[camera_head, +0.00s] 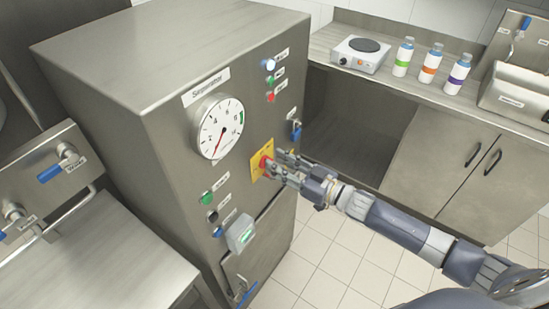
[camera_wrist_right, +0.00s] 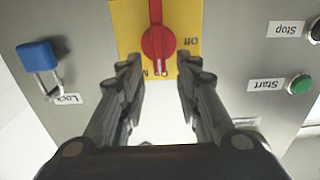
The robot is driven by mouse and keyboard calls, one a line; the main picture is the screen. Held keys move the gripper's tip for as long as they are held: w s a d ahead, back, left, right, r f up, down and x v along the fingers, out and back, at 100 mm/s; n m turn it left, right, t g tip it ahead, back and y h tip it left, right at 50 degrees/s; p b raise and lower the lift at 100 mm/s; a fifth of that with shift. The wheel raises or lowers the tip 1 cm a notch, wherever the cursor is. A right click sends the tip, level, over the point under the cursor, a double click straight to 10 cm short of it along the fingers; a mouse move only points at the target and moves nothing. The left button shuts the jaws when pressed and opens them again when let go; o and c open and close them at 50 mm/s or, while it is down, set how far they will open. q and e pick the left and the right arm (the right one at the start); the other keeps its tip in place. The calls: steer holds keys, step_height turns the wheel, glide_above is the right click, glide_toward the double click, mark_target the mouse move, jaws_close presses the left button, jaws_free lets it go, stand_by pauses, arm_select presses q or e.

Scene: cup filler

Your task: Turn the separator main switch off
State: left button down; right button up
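The separator main switch is a red rotary knob (camera_head: 265,161) on a yellow plate (camera_head: 257,174) on the separator's front. In the right wrist view, which is upside down, the red knob (camera_wrist_right: 158,42) stands upright on the yellow plate (camera_wrist_right: 128,18), with "Off" printed to its right. Another label at the plate's lower edge is partly hidden by a finger. My right gripper (camera_wrist_right: 160,75) is open, its fingertips apart on either side just below the knob. In the head view the right gripper (camera_head: 284,167) is right at the switch. My left gripper is out of view.
The separator (camera_head: 120,65) carries a dial gauge (camera_head: 220,127), a green start button (camera_wrist_right: 300,84) and a blue padlock (camera_wrist_right: 37,56) near the switch. A counter with a hot plate (camera_head: 360,55) and bottles (camera_head: 430,63) stands behind right. A steel table (camera_head: 110,255) is left.

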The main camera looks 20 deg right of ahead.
steer(key=shift+w+a+r, duration=0.1)
steer(key=shift+w+a, duration=0.2)
steer(key=shift+w, duration=0.1)
steer(key=shift+w+a, duration=0.25)
steer(key=shift+w, duration=0.1)
jaws_close()
